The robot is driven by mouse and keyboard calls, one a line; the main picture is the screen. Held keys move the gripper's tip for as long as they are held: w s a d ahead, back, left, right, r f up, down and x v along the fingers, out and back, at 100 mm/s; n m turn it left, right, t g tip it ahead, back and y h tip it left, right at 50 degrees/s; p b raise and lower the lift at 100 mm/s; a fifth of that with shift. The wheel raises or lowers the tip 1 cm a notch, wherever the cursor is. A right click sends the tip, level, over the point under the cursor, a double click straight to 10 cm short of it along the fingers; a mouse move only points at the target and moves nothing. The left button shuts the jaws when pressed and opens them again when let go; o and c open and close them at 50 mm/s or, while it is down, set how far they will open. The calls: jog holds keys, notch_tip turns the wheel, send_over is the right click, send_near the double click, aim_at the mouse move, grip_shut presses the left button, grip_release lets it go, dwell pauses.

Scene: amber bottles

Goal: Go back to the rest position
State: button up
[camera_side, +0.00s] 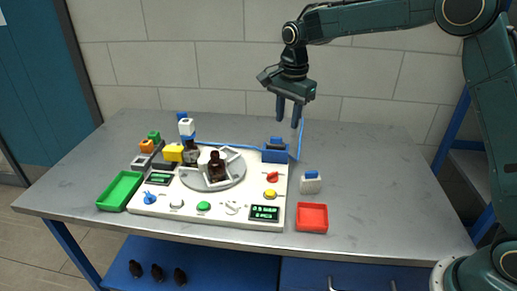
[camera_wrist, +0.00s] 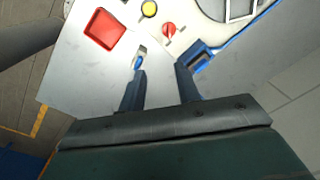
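My gripper (camera_side: 288,116) is raised above the back right part of the table, pointing down. Its two fingers are apart, and I see nothing between them in the side view. It also shows in the wrist view (camera_wrist: 160,80), open, with the table far below. One amber bottle (camera_side: 217,168) stands on the round grey turntable of the white panel.
A white panel (camera_side: 150,210) with buttons, knobs and displays fills the table's middle. A green tray (camera_side: 121,190) is at its left, a red tray (camera_side: 312,218) at its right. A blue holder (camera_side: 275,153) stands at the back right corner. A small white block (camera_side: 311,184) with blue top is nearby. The table's right side is clear.

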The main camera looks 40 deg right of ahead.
jog(key=s+d+r+n+t, duration=0.1)
jog(key=s+r+n, duration=0.35)
jog(key=s, duration=0.45)
jog(key=s+d+r+n+t, duration=0.1)
jog(key=s+r+n, duration=0.2)
jog(key=s+r, duration=0.4)
jog(key=s+f+n+t, duration=0.2)
jog(key=s+n, duration=0.6)
jog(key=s, duration=1)
notch_tip(320, 180, down, 2)
jog(key=shift+s+d+f+t, duration=0.2)
jog(key=shift+d+t, duration=0.1)
jog(key=shift+t, duration=0.1)
